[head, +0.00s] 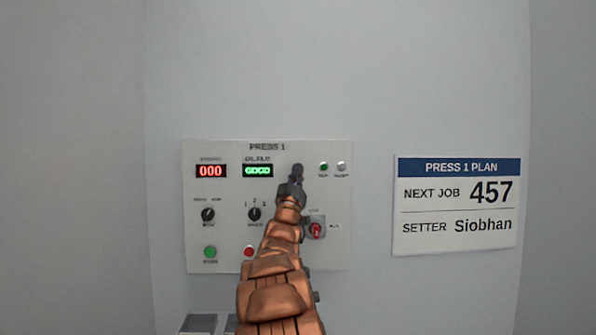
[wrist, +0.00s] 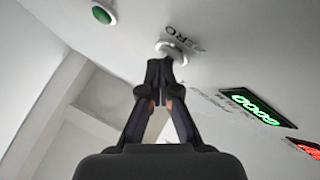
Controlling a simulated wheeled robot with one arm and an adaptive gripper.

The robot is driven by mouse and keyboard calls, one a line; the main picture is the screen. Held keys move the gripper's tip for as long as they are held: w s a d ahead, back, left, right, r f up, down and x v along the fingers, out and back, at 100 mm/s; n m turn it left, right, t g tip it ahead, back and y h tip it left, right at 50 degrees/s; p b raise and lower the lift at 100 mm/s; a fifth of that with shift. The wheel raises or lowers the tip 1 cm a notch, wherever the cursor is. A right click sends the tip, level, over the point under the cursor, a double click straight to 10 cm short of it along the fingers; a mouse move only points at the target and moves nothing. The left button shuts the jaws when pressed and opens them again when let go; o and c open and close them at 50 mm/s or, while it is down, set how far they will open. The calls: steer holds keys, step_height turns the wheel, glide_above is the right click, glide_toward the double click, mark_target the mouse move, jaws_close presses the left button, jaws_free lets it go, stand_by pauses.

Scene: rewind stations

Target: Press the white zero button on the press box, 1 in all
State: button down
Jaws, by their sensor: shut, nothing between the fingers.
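The press box (head: 230,240), labelled PRESS 1, is a pale panel on the wall. The white zero button (wrist: 174,48) is a round white disc with ZERO lettered beside it in the wrist view. In the head view my gripper and arm hide it. My gripper (head: 297,170) is shut and empty, in front of the panel's upper middle. In the wrist view its fingertips (wrist: 160,64) meet at the near edge of the button and overlap it slightly. I cannot tell whether they touch it.
A red display (head: 211,171) and a green display (head: 258,171) are left of my gripper. A green lamp (head: 324,166) and a grey-white one (head: 341,166) are right of it. Lower are black knobs, a red switch (head: 316,231) and a green button (head: 210,252). A plan sign (head: 457,205) hangs right.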

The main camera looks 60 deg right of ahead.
steer(key=shift+f, duration=0.1)
stand_by(0.5)
steer(key=shift+s+a+b, duration=0.4)
steer(key=shift+a+b, duration=0.1)
steer(key=shift+a, duration=0.1)
steer(key=shift+s+a, duration=0.1)
steer(key=shift+s+a+b, duration=0.65)
steer(key=shift+s+a, duration=0.1)
steer(key=shift+a, duration=0.2)
steer(key=shift+s+a+b, duration=0.6)
steer(key=shift+s+a, duration=0.15)
steer(key=shift+a, duration=0.15)
